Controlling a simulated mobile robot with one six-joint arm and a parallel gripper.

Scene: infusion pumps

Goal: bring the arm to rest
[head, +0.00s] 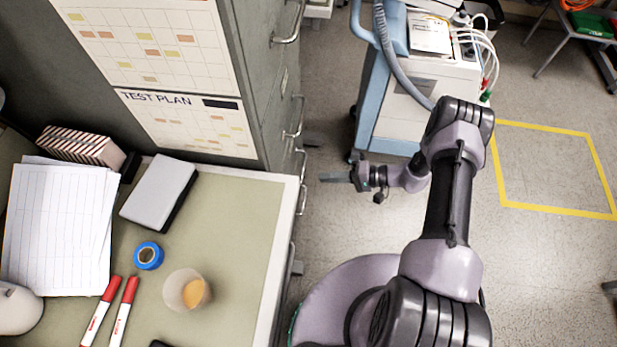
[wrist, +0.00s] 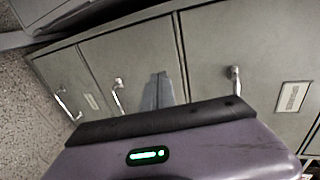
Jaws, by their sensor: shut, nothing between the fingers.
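My gripper (head: 336,177) is in the middle of the head view, at the end of my bent arm. Its fingers point left toward the side of the grey cabinet and desk. They are shut with nothing between them, held in the air above the floor. In the wrist view the closed fingertips (wrist: 158,90) show in front of grey drawer fronts, beyond the dark edge of my wrist housing with a green light.
A desk (head: 235,230) on the left holds papers, markers, blue tape and a cup. A grey cabinet (head: 265,70) with handles stands behind it. A blue-and-white medical cart (head: 400,110) stands behind my arm. A yellow floor square (head: 555,210) at right is empty.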

